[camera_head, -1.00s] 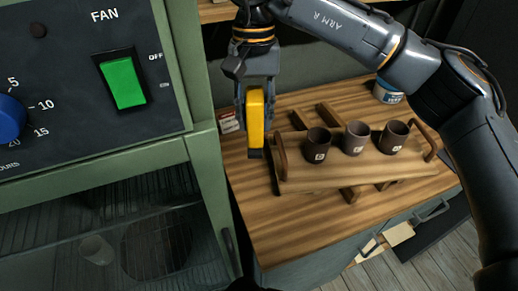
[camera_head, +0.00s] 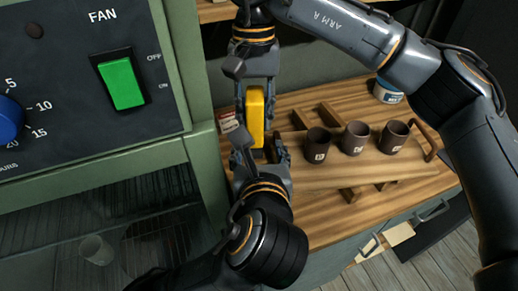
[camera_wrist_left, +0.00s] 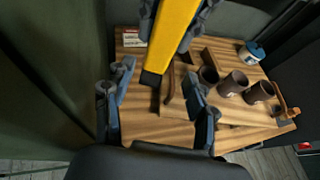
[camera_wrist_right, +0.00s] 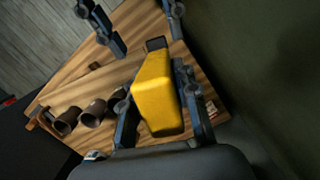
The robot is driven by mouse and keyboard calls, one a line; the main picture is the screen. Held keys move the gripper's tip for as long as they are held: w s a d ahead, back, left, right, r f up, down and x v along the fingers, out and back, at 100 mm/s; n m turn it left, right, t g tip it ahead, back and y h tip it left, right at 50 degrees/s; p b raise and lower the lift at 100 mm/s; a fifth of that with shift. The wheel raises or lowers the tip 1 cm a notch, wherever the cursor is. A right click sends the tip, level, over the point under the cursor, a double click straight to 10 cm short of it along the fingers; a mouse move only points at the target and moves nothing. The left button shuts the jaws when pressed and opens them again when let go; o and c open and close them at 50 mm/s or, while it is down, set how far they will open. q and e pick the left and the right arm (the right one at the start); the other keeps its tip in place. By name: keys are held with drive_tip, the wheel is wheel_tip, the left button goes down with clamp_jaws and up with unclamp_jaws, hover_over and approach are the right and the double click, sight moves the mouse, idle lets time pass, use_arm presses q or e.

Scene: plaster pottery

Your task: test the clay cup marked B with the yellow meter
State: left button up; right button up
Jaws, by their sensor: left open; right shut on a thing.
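The yellow meter (camera_head: 256,104) hangs upright, its dark tip (camera_wrist_left: 150,79) downward, over the left part of the worktop. My right gripper (camera_head: 257,92) is shut on it from above; the right wrist view shows the meter's yellow body (camera_wrist_right: 158,97) between its fingers. My left gripper (camera_head: 260,150) is open below, its fingers on either side of the meter's lower end; I cannot tell whether they touch it. Three dark clay cups stand in a row: left (camera_head: 318,146), middle (camera_head: 355,138) and right (camera_head: 394,137). Their pale labels are too small to read surely.
The cups stand on a wooden tray (camera_head: 405,166) with end handles, on the wooden worktop (camera_head: 300,232). A green cabinet (camera_head: 205,165) with a fan switch borders the left. A white tub (camera_head: 388,92) stands at the back right, and a small red-and-white box (camera_head: 228,121) at the back left.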

sight(258, 135)
use_arm(q)
drive_tip(key=shift+r, duration=0.2)
drive_tip(key=shift+w+a+f, duration=0.1)
drive_tip(key=shift+w+f, duration=0.05)
drive_tip(key=shift+w, duration=0.25)
drive_tip(key=shift+x, duration=3.15)
clamp_jaws()
use_arm(e)
drive_tip(key=o, duration=1.1)
drive_tip(key=shift+r, duration=0.1)
